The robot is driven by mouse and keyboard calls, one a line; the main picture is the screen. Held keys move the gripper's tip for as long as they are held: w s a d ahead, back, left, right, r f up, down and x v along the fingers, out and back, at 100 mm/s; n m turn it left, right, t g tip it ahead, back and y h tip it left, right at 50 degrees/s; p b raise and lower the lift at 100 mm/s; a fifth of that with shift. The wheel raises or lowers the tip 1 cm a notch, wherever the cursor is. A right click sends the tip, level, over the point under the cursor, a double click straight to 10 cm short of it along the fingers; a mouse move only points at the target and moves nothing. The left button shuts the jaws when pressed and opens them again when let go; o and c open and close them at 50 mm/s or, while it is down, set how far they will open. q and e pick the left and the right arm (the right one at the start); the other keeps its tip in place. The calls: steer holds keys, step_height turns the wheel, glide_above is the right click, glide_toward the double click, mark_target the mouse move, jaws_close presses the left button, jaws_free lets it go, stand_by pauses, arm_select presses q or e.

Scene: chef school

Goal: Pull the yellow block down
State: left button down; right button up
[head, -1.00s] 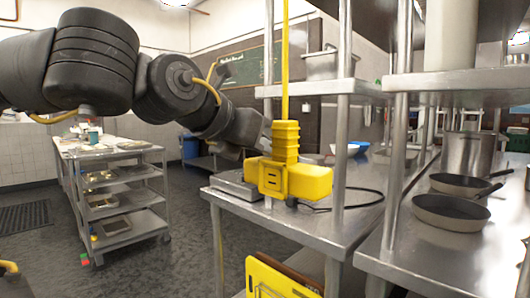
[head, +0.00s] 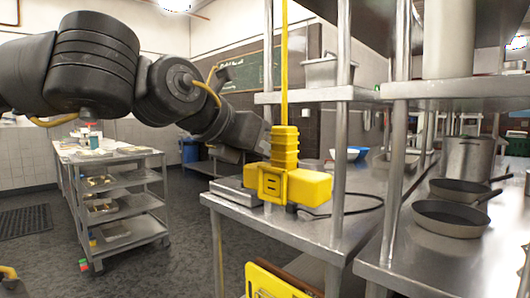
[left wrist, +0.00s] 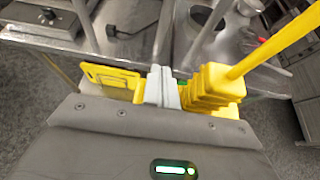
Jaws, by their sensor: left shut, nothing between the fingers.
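The yellow block (head: 292,184) hangs upright from a yellow rod or cable, in front of the steel table's near corner. It has a ribbed neck and a wide lower body. In the left wrist view the yellow block (left wrist: 215,82) is just right of my left gripper (left wrist: 163,86), with its rod slanting to the upper right. My left gripper's grey fingers are shut together with nothing between them. In the head view its fingertips are hidden behind the block. Whether they touch the block I cannot tell. My right gripper is not in view.
A steel table (head: 250,222) with shelf posts stands behind the block. A yellow panel (head: 268,283) sits low below it. Pans (head: 450,218) and a pot (head: 467,157) are at right. A steel cart (head: 127,225) stands left, with open floor between.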

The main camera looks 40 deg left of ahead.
arm_select(q)
step_height(320, 180, up, 2)
steer(key=shift+a+p, duration=0.1)
steer(key=shift+p, duration=0.45)
steer(key=shift+r+p, duration=0.75)
steer(key=shift+r, duration=0.3)
steer(key=shift+s, duration=0.1)
steer(key=f+v, duration=0.1)
steer(key=v, duration=0.6)
steer(key=shift+s+p, duration=0.45)
steer(key=shift+s, duration=0.35)
steer(key=shift+f, duration=0.15)
